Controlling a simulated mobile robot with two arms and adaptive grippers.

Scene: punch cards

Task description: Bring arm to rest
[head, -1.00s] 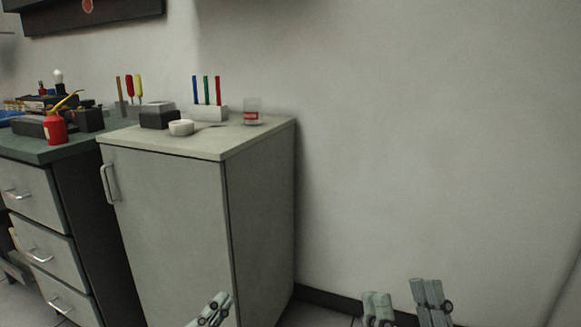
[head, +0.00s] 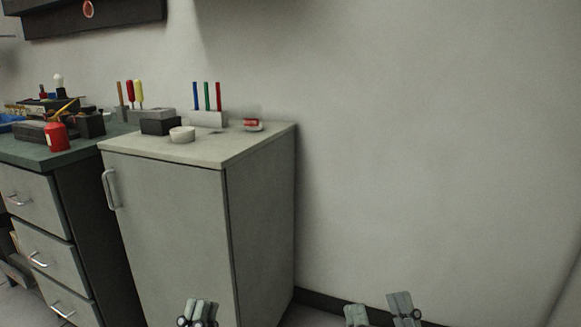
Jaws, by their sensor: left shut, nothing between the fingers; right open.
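My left gripper (head: 201,308) is at the bottom edge of the head view, in front of the grey cabinet (head: 170,230). Its fingers are together with nothing between them. My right gripper (head: 380,308) is at the bottom, right of the cabinet. Its two fingers stand apart, with nothing seen between them. Both grippers look well below the cabinet top and hold nothing. The rest of both arms is out of frame.
On the cabinet top stand a white bowl (head: 182,134), a dark box (head: 160,123), a holder with coloured sticks (head: 209,118) and a red-and-white item (head: 253,125). A workbench (head: 35,150) with drawers and a red oil can (head: 56,136) is left. Wall space right is bare.

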